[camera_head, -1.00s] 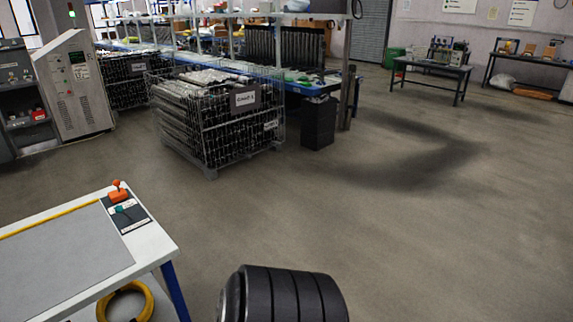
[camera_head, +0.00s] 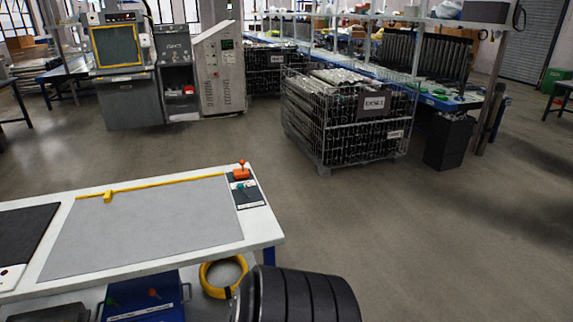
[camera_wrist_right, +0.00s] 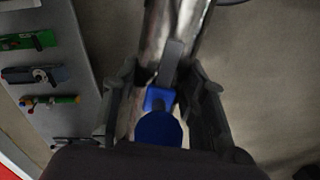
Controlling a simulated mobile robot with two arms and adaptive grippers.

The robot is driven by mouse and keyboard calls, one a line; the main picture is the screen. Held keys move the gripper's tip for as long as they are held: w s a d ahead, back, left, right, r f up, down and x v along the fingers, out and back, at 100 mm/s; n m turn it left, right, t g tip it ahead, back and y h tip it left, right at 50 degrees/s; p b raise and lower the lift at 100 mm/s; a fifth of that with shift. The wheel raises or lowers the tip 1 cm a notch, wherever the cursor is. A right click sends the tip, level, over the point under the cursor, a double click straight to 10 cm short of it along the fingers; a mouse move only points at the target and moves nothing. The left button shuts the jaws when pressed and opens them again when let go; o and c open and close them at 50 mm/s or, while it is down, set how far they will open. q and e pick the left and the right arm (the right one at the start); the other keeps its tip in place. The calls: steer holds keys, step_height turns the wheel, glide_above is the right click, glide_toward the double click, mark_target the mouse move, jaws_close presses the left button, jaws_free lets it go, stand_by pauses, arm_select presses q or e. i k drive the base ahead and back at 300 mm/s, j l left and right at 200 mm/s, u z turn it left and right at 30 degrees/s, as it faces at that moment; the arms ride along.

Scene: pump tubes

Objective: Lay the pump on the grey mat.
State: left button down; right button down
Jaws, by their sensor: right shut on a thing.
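The grey mat (camera_head: 150,225) lies on the white worktable at the left of the head view. A yellow strip runs along its far edge, and the mat looks bare. In the right wrist view, the pump (camera_wrist_right: 177,28) is a shiny metal tube running away from the camera, with a blue part (camera_wrist_right: 160,128) near the wrist. My right gripper (camera_wrist_right: 163,75) is shut on it, one finger on each side. The pump and right gripper do not show in the head view. My left gripper is in neither view.
An orange device (camera_head: 241,173) stands at the table's far right corner. A black mat (camera_head: 22,235) lies at the left, and a blue box (camera_head: 150,298) sits below. A wire cage (camera_head: 345,115) stands beyond open floor. The wrist view shows a grey panel (camera_wrist_right: 75,55) with tools.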

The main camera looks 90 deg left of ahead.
mark_target(149, 221)
steer(key=k+j+u, duration=0.1)
steer(key=u, duration=1.6)
steer(key=j+u, duration=0.2)
steer(key=u, duration=0.25)
steer(key=j+u, duration=0.25)
steer(key=u, duration=0.15)
steer(key=i+j+u, duration=0.15)
steer(key=u, duration=0.3)
steer(key=i+j+u, duration=0.1)
steer(key=u, duration=0.35)
steer(key=j, duration=0.1)
